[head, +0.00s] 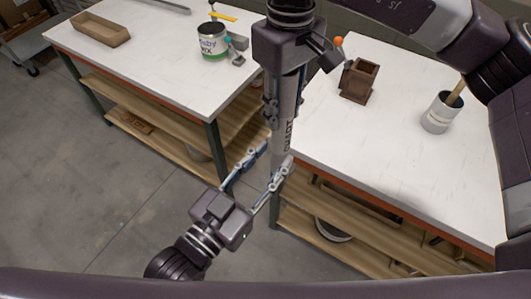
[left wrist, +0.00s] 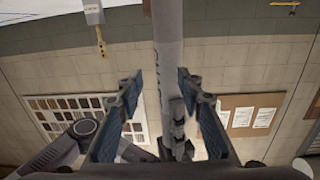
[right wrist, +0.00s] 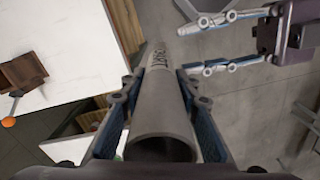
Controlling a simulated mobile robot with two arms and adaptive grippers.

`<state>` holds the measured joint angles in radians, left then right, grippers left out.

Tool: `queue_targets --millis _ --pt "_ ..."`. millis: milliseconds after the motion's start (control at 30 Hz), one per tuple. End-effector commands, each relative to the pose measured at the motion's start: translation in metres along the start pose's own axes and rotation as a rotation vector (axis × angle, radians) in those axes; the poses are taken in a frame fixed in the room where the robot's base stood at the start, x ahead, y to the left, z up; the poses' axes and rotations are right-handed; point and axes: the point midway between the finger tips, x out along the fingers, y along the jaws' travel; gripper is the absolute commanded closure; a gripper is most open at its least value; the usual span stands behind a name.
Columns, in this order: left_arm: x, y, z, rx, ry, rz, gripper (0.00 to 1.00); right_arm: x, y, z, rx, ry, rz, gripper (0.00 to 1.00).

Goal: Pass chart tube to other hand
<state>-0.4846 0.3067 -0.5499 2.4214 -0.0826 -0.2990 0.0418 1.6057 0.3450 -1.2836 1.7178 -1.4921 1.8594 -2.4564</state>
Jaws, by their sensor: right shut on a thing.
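The chart tube (head: 286,135) is a long grey hollow cylinder with dark "CHART" lettering, roughly upright in the gap between the two tables. My right gripper (head: 285,95) is shut around its upper part. The tube's open end (right wrist: 163,148) faces the camera in the right wrist view. My left gripper (head: 274,157) is open and empty, its fingertips close to the tube's lower part. In the left wrist view, the tube (left wrist: 168,60) runs between the spread fingers of the left gripper (left wrist: 155,85). Whether a finger touches it I cannot tell.
The left table (head: 135,50) holds a wooden tray (head: 101,30), a labelled paint can (head: 213,42) and small tools. The right table (head: 400,150) holds a brown wooden box (head: 359,80) and a white cup (head: 439,113) with a stick. The floor (head: 110,210) is clear at lower left.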

Motion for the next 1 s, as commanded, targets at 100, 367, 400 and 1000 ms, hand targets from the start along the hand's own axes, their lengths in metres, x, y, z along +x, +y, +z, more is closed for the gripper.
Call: queue_targets --millis 100,367,400,1000 --pt "0.0 -0.009 -0.009 -0.02 0.015 -0.02 0.66 0.0 0.0 0.0 0.0 0.0 0.0 1.0" --pt "0.028 -0.01 -0.011 -0.023 0.019 -0.022 0.66 0.0 0.0 0.0 0.0 0.0 0.0 1.0" --pt "0.035 -0.011 -0.011 -0.023 0.02 -0.022 0.66 0.0 0.0 0.0 0.0 0.0 0.0 1.0" --pt "0.117 -0.011 -0.011 -0.022 0.015 -0.021 0.66 0.0 -0.001 0.0 -0.001 0.001 -0.002 1.0"
